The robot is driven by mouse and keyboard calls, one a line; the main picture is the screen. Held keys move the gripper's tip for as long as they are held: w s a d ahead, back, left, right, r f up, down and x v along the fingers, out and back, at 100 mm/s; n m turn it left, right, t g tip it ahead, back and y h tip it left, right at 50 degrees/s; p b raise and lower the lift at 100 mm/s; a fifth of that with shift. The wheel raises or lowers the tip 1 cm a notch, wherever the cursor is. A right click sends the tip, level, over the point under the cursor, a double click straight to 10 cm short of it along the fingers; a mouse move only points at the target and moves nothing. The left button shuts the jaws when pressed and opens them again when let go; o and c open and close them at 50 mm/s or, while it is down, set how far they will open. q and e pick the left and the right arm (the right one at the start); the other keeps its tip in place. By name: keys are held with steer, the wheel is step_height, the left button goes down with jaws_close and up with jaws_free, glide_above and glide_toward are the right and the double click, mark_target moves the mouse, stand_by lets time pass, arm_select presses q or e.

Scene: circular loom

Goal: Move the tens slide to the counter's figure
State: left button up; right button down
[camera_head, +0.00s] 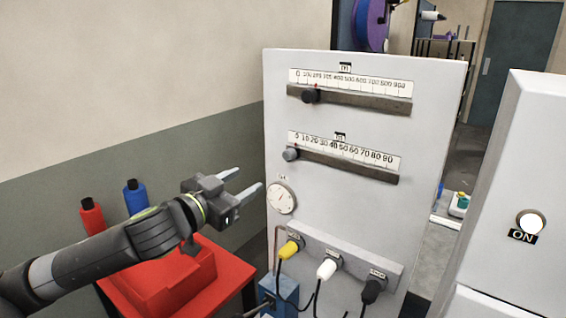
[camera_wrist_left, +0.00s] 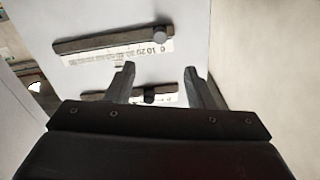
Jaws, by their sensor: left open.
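The tens slide's round grey knob (camera_head: 291,154) sits at the left, zero end of the lower slot, below a scale marked up to 90 (camera_head: 345,151). In the left wrist view, which is upside down, this knob (camera_wrist_left: 159,36) shows at the right end of the upper bar. My left gripper (camera_head: 248,179) is open and empty, left of and below the knob in the head view, apart from it. Its two fingers also show in the left wrist view (camera_wrist_left: 159,71). I cannot identify a counter with a readable figure. My right gripper is not in view.
Above is the hundreds slide with a dark knob (camera_head: 310,96). A round dial (camera_head: 281,198) and yellow, white and black plugs (camera_head: 327,269) are lower on the grey panel (camera_head: 420,120). A red table (camera_head: 233,277) and red and blue spools (camera_head: 135,197) stand left.

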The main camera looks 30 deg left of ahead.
mark_target(286, 158)
arm_select(q)
steer(key=w+p, duration=0.1)
steer(key=w, duration=0.3)
steer(key=w+d+p, duration=0.1)
steer(key=w, duration=0.4)
steer(key=w+d+p, duration=0.1)
steer(key=w, duration=0.4)
steer(key=shift+w, duration=0.15)
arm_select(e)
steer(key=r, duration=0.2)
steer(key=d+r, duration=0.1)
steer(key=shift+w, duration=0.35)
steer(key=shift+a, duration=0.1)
arm_select(q)
jaws_close()
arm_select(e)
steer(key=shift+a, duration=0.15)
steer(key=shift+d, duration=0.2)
